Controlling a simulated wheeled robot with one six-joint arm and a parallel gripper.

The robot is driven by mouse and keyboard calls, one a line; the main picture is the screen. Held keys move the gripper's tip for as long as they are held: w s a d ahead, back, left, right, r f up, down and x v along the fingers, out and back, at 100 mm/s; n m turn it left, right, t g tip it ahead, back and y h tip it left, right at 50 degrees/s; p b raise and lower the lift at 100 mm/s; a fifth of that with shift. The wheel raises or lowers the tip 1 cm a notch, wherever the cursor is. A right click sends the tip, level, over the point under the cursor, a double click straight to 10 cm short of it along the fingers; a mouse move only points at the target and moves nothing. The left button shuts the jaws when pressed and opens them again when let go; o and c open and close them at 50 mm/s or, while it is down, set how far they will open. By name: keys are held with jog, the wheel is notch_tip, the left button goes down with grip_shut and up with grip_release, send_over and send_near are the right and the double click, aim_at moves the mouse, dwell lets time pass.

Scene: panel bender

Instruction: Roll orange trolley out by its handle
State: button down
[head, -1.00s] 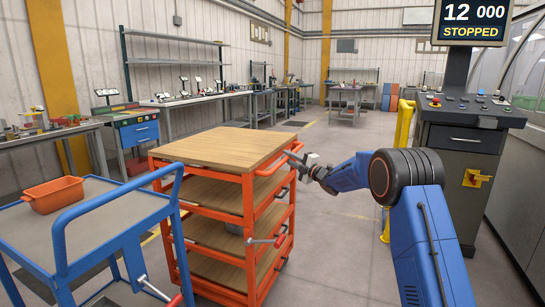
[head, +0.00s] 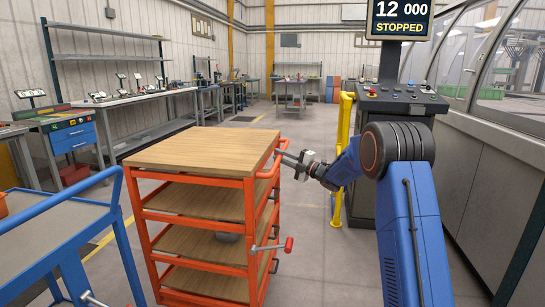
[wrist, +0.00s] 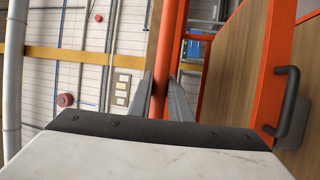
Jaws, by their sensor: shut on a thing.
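The orange trolley (head: 250,215) stands upright on the floor in the middle of the head view, with wooden shelves and a wooden top (head: 205,150). My gripper (head: 284,157) is at its upper right side. It is shut on the trolley's orange handle, a bar that also runs between the two fingers (wrist: 160,98) in the wrist view. A red-tipped lever (head: 270,245) sticks out low on the trolley's right side. The wrist view also shows a dark pull handle (wrist: 287,103) on the trolley's right part.
A blue cart (head: 60,225) stands close at the left. A yellow post (head: 342,150) and the control console (head: 395,110) stand to the right, behind my arm. Workbenches (head: 130,108) line the back left. Grey floor (head: 320,260) is clear right of the trolley.

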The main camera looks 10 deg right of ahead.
jog(key=shift+s+d+f, duration=0.1)
jog(key=shift+d, duration=0.15)
jog(key=c, duration=1.6)
grip_release()
jog(key=shift+c, duration=0.2)
jog(key=shift+d, duration=0.1)
jog(key=v, duration=1.7)
jog(key=shift+s+f, duration=0.1)
